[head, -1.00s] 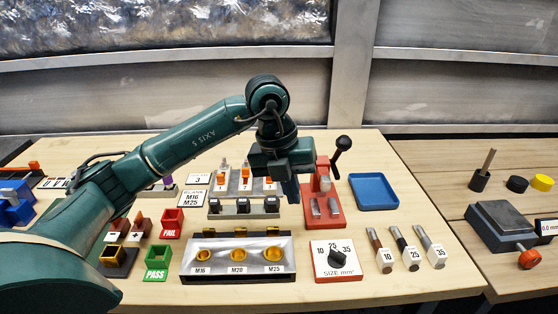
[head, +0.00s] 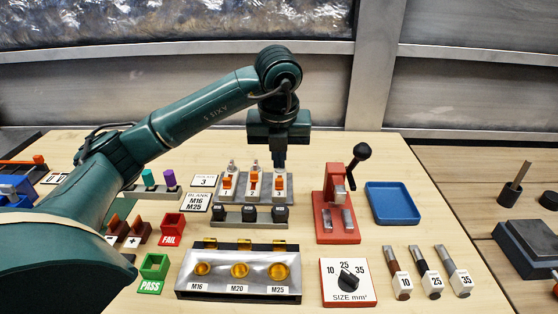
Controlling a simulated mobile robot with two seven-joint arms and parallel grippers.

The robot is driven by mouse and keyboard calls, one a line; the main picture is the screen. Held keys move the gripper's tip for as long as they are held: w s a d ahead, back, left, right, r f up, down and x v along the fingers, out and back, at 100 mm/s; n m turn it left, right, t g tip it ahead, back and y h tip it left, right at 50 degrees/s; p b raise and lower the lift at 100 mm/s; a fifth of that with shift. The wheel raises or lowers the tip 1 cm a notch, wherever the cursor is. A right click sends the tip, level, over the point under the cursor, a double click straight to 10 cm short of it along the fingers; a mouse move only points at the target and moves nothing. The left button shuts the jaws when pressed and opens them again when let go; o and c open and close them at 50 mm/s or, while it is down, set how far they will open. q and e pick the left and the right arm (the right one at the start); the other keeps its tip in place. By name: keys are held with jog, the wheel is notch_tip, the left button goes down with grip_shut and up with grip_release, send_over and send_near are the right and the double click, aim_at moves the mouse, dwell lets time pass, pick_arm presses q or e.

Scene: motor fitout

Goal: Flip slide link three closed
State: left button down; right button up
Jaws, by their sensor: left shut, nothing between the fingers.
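The grey slide link block (head: 264,199) stands near the back middle of the table. It carries three orange slide links numbered 1 (head: 227,181), 2 (head: 253,180) and 3 (head: 278,182), side by side. Link three is the rightmost. My left gripper (head: 279,164) is shut and empty, pointing down just above and behind link three. It hides the upper part behind that link. I cannot tell whether the fingertips touch it. My right gripper is not in view.
A red lever press (head: 337,237) with a black knob stands just right of the block, beside a blue tray (head: 393,204). A row of dark clamps (head: 250,215) lies in front of the block. The gland plate (head: 237,290) and size dial (head: 349,281) are at the front.

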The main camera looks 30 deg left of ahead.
aim_at(280, 192)
pick_arm(q)
jog(key=x, duration=0.8)
jog(key=shift+w+a+b, duration=0.2)
jog(key=shift+w+a, duration=0.25)
jog(key=shift+w, duration=0.25)
jog(key=shift+w+a+b, duration=0.15)
jog(key=shift+w+a, duration=0.25)
jog(key=shift+w, duration=0.25)
jog(key=shift+r, duration=0.15)
